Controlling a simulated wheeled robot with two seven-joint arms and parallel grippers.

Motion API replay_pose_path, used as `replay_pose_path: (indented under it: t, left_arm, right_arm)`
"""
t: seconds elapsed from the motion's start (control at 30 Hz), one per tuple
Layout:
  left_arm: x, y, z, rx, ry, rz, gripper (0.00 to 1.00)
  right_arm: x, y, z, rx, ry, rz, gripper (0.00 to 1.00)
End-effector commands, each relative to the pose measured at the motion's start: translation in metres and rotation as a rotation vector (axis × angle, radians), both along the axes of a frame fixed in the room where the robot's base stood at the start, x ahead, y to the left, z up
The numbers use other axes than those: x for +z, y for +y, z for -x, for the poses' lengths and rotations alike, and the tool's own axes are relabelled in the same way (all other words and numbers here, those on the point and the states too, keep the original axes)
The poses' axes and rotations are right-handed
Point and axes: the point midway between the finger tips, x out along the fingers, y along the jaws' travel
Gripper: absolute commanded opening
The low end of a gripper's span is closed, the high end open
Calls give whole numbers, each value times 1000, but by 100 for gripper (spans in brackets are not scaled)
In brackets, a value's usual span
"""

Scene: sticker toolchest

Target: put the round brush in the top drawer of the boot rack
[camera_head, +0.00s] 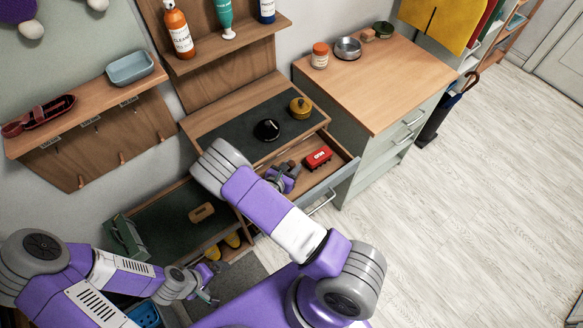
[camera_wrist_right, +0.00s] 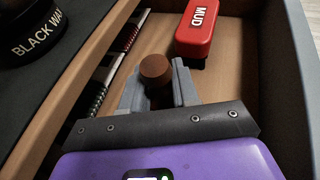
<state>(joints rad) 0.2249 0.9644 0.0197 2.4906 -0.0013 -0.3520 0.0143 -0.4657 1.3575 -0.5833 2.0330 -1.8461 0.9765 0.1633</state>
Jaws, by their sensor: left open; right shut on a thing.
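The boot rack (camera_head: 190,122) stands against the wall, and its top drawer (camera_head: 342,172) is pulled open. My right gripper (camera_head: 284,178) is down at the open drawer, partly hidden by my arm. In the right wrist view, the right gripper (camera_wrist_right: 157,88) is shut on the round brush (camera_wrist_right: 155,69), of which only a round brown wooden knob shows. It is over the drawer floor; whether the brush touches it cannot be told. My left gripper (camera_head: 211,290) is open and empty, low at the front left of the rack.
A wood-topped cabinet (camera_head: 385,85) stands close right.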

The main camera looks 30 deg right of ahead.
Motion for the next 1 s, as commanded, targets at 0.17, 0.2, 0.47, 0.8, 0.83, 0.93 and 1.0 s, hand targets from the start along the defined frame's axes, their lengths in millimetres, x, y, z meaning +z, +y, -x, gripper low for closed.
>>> replay_pose_path:
  t: [0.17, 0.2, 0.47, 0.8, 0.83, 0.93, 1.0]
  left_arm:
    - [1, 0, 0, 0, 0, 0, 100]
    - [0, 0, 0, 0, 0, 0, 100]
    - [-2, 0, 0, 0, 0, 0, 100]
    - [-1, 0, 0, 0, 0, 0, 100]
    - [0, 0, 0, 0, 0, 0, 100]
    - [3, 0, 0, 0, 0, 0, 100]
    - [5, 0, 0, 0, 0, 0, 100]
  right_arm:
    - [1, 0, 0, 0, -2, 0, 0]
    - [1, 0, 0, 1, -2, 0, 0]
    - [-2, 0, -1, 1, -1, -1, 51]
    - [0, 0, -1, 1, -1, -1, 55]
    - [1, 0, -1, 1, -1, -1, 55]
    - [6, 8, 2, 3, -2, -2, 55]
    - [11, 19, 8, 4, -1, -2, 55]
